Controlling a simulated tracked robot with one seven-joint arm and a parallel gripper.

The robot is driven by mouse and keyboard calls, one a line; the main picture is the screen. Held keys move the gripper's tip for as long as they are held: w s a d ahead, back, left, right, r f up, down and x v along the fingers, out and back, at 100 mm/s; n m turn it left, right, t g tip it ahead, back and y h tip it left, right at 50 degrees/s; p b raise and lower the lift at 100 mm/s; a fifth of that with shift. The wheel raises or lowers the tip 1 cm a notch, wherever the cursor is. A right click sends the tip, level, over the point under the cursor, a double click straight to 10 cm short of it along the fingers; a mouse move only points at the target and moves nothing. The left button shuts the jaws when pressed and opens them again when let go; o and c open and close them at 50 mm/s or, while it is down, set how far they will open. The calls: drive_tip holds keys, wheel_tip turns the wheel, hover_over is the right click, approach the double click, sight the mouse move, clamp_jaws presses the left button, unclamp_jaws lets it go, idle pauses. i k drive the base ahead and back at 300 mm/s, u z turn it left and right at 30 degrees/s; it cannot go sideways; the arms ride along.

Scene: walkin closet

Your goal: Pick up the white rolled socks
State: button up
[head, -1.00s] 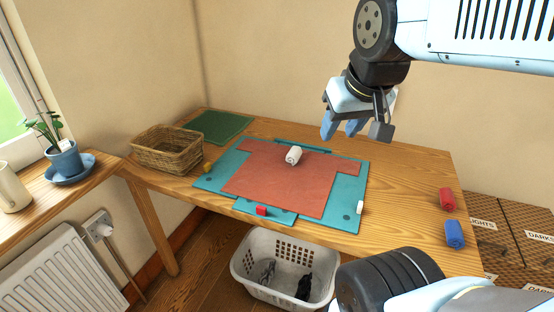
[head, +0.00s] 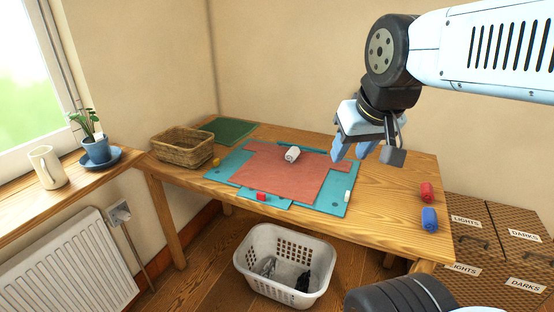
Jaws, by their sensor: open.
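The white rolled socks (head: 292,154) lie on the red cloth (head: 282,175) near its back edge, on the table. My gripper (head: 368,152) hangs above the table, to the right of the socks and apart from them. Its fingers point down, are open and hold nothing. The socks are in plain view with nothing in front of them.
A teal mat (head: 225,171) lies under the cloth. A wicker basket (head: 181,150) and green mat (head: 230,131) are at the back left. Red (head: 426,192) and blue (head: 429,219) rolls lie at right. A white laundry basket (head: 285,262) stands on the floor.

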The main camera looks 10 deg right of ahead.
sight(293, 154)
drive_tip(key=z, duration=0.2)
drive_tip(key=i, duration=0.85)
drive_tip(key=u, duration=0.1)
